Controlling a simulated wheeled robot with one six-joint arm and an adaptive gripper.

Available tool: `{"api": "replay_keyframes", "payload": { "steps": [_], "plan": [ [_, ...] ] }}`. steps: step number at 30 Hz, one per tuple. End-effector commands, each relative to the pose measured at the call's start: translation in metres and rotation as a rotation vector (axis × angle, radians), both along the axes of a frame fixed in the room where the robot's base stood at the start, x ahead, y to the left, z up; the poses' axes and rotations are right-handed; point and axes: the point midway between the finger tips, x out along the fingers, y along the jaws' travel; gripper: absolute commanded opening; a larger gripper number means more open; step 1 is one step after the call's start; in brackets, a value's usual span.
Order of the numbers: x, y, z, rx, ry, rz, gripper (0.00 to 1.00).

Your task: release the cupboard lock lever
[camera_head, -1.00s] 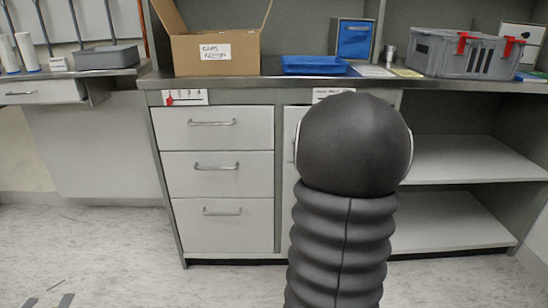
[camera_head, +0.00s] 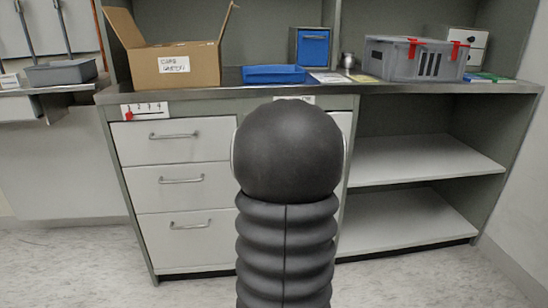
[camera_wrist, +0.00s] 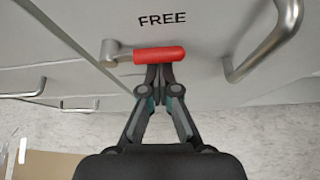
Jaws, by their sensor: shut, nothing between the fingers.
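The lock lever (camera_wrist: 158,54) shows in the wrist view as a red grip on a grey pivot (camera_wrist: 109,52), lying roughly level under the printed word FREE (camera_wrist: 162,19). My gripper (camera_wrist: 160,72) is shut with nothing held, its fingertips right at the lever's lower edge. I cannot tell whether they touch it. In the head view, my dark arm hides the lever and most of the cupboard front. Only a strip of the pale cupboard door (camera_head: 343,128) shows beside it.
A bar handle (camera_wrist: 275,45) curves close to the right of the lever. Three drawers (camera_head: 180,187) stand left of my arm in the head view, open shelves (camera_head: 420,158) right. A cardboard box (camera_head: 165,70), blue tray (camera_head: 273,75) and grey crate (camera_head: 410,62) sit on the counter (camera_head: 215,94).

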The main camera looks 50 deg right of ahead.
Motion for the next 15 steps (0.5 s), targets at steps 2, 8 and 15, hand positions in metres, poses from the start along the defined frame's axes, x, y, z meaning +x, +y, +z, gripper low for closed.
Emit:
{"api": "replay_keyframes", "payload": {
  "steps": [2,8,15],
  "plan": [
    [0.001,0.000,0.001,0.000,-0.001,0.001,0.00],
    [0.000,0.001,-0.006,0.000,-0.002,0.002,0.00],
    [-0.001,0.005,-0.032,0.000,-0.001,0.003,0.00]
  ]
}}
